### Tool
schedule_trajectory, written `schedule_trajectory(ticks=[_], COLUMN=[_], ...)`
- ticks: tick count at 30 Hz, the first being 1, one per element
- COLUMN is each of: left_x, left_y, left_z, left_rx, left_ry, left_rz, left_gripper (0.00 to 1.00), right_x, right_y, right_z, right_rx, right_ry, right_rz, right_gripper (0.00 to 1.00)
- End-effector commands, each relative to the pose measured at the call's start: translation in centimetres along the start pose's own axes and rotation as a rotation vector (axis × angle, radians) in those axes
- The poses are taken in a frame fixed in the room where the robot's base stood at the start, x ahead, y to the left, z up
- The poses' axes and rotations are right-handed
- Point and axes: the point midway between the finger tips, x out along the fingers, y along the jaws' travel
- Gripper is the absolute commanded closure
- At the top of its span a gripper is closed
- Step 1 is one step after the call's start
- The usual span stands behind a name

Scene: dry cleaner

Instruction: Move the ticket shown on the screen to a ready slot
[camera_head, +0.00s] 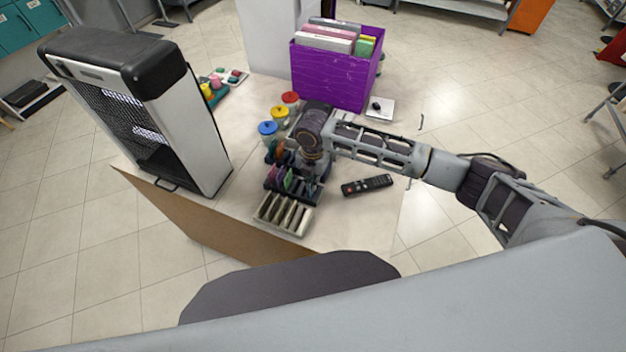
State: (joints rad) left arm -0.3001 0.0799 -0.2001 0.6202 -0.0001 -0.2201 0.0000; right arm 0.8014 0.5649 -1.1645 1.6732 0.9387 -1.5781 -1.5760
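A dark rack (271,184) on the table holds several coloured upright tickets, among them a purple ticket (275,173) and a green ticket (288,180). In front of it is a beige slotted rack (284,214); its slots look empty. My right gripper (312,182) reaches down over the right part of the dark rack. Its fingertips are hidden or too small to tell whether they hold a ticket. I cannot make out a screen with a ticket on it. My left gripper is not in view.
Jars with blue (267,128), yellow (280,112) and red lids (290,97) stand behind the dark rack. A black remote (367,185) lies to the right. A purple bin (331,78) stands at the back. A tall black-and-white device (203,135) stands at the left.

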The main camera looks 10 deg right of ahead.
Motion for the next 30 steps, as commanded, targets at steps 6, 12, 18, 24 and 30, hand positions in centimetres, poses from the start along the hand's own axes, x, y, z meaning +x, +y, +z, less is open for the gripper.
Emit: schedule_trajectory(ticks=[6, 12, 18, 24, 30], left_x=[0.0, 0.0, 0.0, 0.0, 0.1], left_y=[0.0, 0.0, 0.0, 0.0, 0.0], left_z=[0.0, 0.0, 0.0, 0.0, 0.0], left_rx=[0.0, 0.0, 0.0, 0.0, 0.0], left_ry=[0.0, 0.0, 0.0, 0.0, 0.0], left_rz=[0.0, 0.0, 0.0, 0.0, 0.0], left_gripper=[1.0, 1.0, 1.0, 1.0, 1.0], right_x=[0.1, 0.4, 0.8, 1.1, 1.4], right_y=[0.0, 0.0, 0.0, 0.1, 0.0], right_z=[0.0, 0.0, 0.0, 0.0, 0.0], right_rx=[0.0, 0.0, 0.0, 0.0, 0.0], right_ry=[0.0, 0.0, 0.001, 0.0, 0.0], right_rz=[0.0, 0.0, 0.001, 0.001, 0.0], right_gripper=[1.0, 1.0, 1.0, 1.0, 1.0])
